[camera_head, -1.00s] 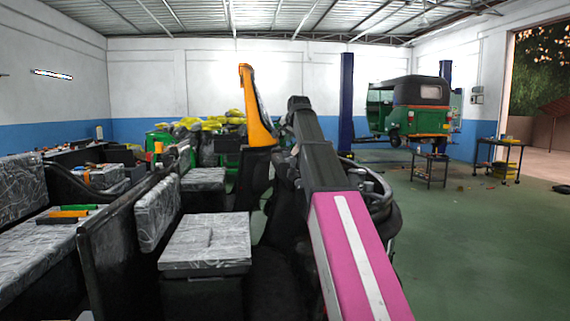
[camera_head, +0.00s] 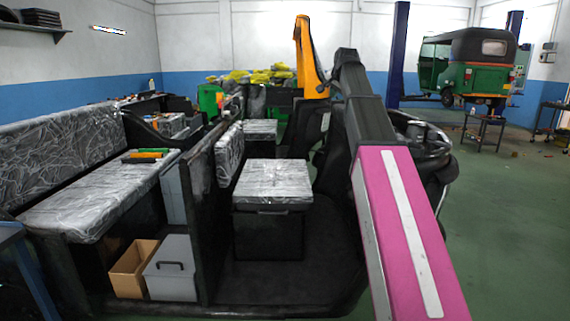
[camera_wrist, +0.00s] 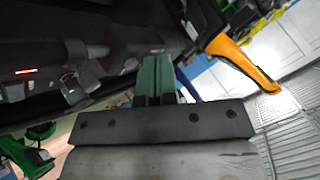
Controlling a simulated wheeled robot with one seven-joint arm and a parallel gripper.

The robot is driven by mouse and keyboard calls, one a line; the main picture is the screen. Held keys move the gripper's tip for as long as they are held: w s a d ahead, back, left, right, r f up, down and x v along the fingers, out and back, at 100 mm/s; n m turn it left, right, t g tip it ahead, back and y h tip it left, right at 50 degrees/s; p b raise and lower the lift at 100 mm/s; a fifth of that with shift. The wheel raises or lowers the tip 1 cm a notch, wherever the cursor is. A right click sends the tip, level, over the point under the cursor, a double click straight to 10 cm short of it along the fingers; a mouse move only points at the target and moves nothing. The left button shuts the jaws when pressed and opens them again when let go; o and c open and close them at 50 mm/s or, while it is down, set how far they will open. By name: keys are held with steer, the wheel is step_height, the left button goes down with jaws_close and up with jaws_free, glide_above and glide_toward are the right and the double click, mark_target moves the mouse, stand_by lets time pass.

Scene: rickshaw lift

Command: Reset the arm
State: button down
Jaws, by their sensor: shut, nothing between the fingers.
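My gripper (camera_wrist: 157,80) shows in the wrist view, beyond a black bar. Its narrow fingers are together with nothing held between them. It points towards dark machinery with metal fittings (camera_wrist: 85,75), and I cannot tell whether it touches anything. In the head view my arm, with a pink link (camera_head: 405,230) and a black link (camera_head: 360,105), stretches forward beside the open rickshaw. The gripper end is hidden there. An upright orange part (camera_head: 308,60) stands just left of the arm; a similar orange part (camera_wrist: 243,64) shows at the right of the wrist view.
A plastic-wrapped seat (camera_head: 272,183) and a long wrapped bench (camera_head: 95,200) lie left of my arm. A cardboard box (camera_head: 130,272) and a grey drawer box (camera_head: 171,268) sit low beneath. A green rickshaw (camera_head: 470,65) stands far right. Green floor (camera_head: 500,230) at right is clear.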

steer(key=s+f+n+g, duration=0.1)
steer(key=s+f, duration=0.3)
steer(key=f, duration=0.8)
steer(key=s+f+n+g, duration=0.2)
steer(key=s+f, duration=0.1)
steer(key=f, duration=1)
steer(key=s+f+n+g, duration=0.1)
steer(key=s+f, duration=0.3)
steer(key=f, duration=0.8)
steer(key=s+f+n+g+h, duration=0.1)
steer(key=s+f+n+g, duration=0.2)
steer(key=s+f, duration=2)
step_height(320, 180, down, 2)
steer(key=shift+a+f+n+g, duration=0.25)
steer(key=shift+n+g, duration=0.15)
steer(key=shift+g, duration=0.6)
